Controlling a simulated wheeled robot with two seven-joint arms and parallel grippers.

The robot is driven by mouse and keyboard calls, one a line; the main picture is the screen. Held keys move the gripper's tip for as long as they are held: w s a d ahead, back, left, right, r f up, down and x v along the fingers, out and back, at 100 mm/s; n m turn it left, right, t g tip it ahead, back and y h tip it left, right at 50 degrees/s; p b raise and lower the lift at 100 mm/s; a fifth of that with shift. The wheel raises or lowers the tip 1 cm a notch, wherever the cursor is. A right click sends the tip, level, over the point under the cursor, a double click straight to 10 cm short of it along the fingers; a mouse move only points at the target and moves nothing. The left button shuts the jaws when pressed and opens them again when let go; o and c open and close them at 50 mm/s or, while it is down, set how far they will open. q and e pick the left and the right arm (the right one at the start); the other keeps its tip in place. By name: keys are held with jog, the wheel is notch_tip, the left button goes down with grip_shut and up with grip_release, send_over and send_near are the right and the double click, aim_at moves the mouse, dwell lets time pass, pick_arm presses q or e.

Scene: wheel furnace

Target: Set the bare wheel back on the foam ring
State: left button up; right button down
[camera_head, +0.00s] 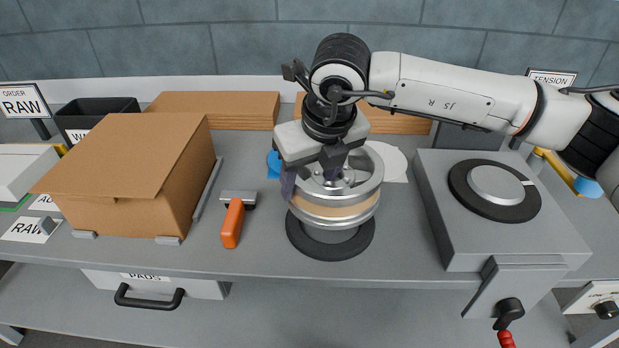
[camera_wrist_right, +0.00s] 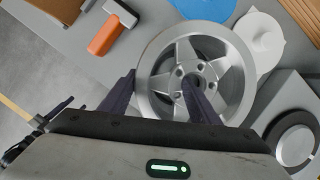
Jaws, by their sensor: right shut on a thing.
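The bare wheel (camera_head: 340,201) is a silver spoked wheel with a tan band around its barrel. It is upright on its axis, over the black foam ring (camera_head: 330,244), in the middle of the bench. I cannot tell whether it touches the ring. My right gripper (camera_head: 311,180) reaches down from above and is shut on the wheel's rim at its left side. In the right wrist view the wheel (camera_wrist_right: 181,104) shows its spokes face, with one finger outside the rim and one inside. The ring is hidden in that view.
A grey machine (camera_head: 433,222) with a black-ringed round plate (camera_head: 494,190) stands to the right. A white disc (camera_head: 392,162) and flat cardboard (camera_head: 219,106) lie behind.

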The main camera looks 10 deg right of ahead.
pick_arm(q)
jog(key=shift+f, duration=0.1)
pick_arm(e)
jog(key=shift+r, duration=0.15)
jog(key=shift+w+b, duration=0.1)
jog(key=shift+b, duration=0.7)
jog(key=shift+f+b, duration=0.6)
jog(key=shift+f, duration=0.2)
pick_arm(q)
jog(key=f+b, duration=0.1)
jog(key=d+f+b, duration=0.1)
jog(key=f+b, duration=0.1)
jog(key=f, duration=0.1)
jog(key=shift+w+d+b, duration=0.15)
jog(key=shift+w+b, duration=0.1)
jog(key=shift+b, duration=0.05)
pick_arm(e)
notch_tip(320, 180, down, 4)
jog(key=shift+r, duration=0.25)
pick_arm(q)
jog(key=shift+s, duration=0.2)
jog(key=shift+f, duration=0.25)
pick_arm(e)
jog(key=shift+f, duration=0.2)
pick_arm(q)
jog(key=shift+f+b, duration=0.35)
jog(key=shift+b, duration=0.25)
pick_arm(e)
jog(key=shift+f, duration=0.3)
